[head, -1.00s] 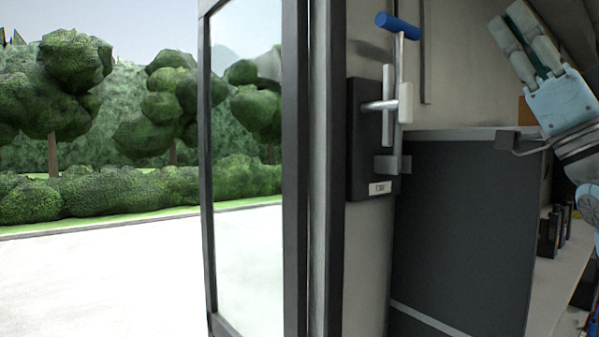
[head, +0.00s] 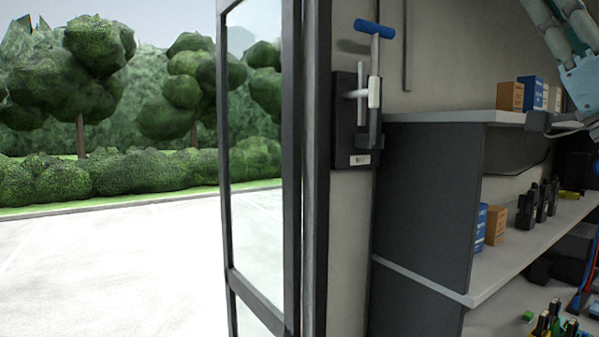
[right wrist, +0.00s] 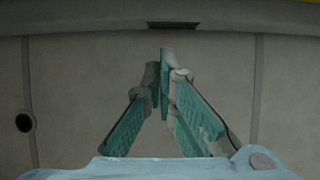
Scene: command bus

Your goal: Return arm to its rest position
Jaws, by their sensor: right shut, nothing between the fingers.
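My right arm enters at the upper right edge in the head view, with its pale blue gripper body (head: 580,80) raised in front of the shelves. The fingers (head: 550,18) point up and left, and their tips are cut by the top edge. In the right wrist view the right gripper (right wrist: 165,62) has its teal-lined fingers brought together at the tips, with nothing between them. Behind the fingers is a plain grey panelled surface. The gripper is well right of the wall-mounted handle and touches nothing that I can see. My left gripper is not in view.
A dark lock box with a blue-topped T-shaped handle (head: 374,31) is on the wall by the glass door (head: 255,160). A grey shelf unit (head: 425,200) holds boxes and several black devices (head: 527,208). Pavement (head: 110,260) lies outside, left.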

